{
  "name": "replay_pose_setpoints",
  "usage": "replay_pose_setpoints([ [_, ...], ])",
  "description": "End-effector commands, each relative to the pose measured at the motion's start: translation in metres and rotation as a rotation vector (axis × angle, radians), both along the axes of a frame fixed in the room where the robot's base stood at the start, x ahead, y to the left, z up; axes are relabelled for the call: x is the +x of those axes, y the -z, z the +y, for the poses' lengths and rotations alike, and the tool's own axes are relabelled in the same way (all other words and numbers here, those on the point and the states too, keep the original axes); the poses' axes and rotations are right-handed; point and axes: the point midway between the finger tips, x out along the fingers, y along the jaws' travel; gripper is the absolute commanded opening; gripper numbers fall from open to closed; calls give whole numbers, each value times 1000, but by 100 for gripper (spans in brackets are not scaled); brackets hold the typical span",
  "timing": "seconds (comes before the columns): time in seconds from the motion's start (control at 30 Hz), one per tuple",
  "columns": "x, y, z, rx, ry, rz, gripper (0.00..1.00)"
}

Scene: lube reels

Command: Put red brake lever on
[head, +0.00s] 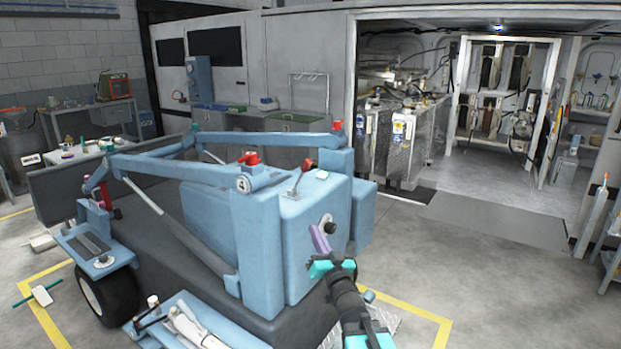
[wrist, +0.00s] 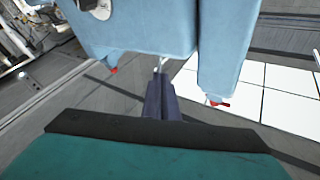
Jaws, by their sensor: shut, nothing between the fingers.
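My gripper (head: 319,234) is shut and empty. Its purple fingers are below the lever, by the housing's front face and close to a round black knob (head: 330,226); I cannot tell whether they touch. In the wrist view, the shut fingers (wrist: 160,80) point towards the blue housing (wrist: 150,30). Small red parts show there, left (wrist: 113,71) and right (wrist: 215,104); I cannot tell if either is the lever.
A wheel (head: 107,293) and a side tray (head: 190,325) are at the lower left. A bench (head: 275,122) stands behind. The grey floor (head: 490,270) on the right is clear.

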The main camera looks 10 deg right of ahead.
Motion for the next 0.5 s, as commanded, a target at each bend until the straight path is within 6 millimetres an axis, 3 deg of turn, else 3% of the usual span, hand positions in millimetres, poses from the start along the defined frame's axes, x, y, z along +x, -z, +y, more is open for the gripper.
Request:
replay_pose_setpoints([
  [0.23, -1, -56, -14, -13, 19, -74, 0],
  [0.5, -3, -83, -23, -17, 32, -110, 0],
])
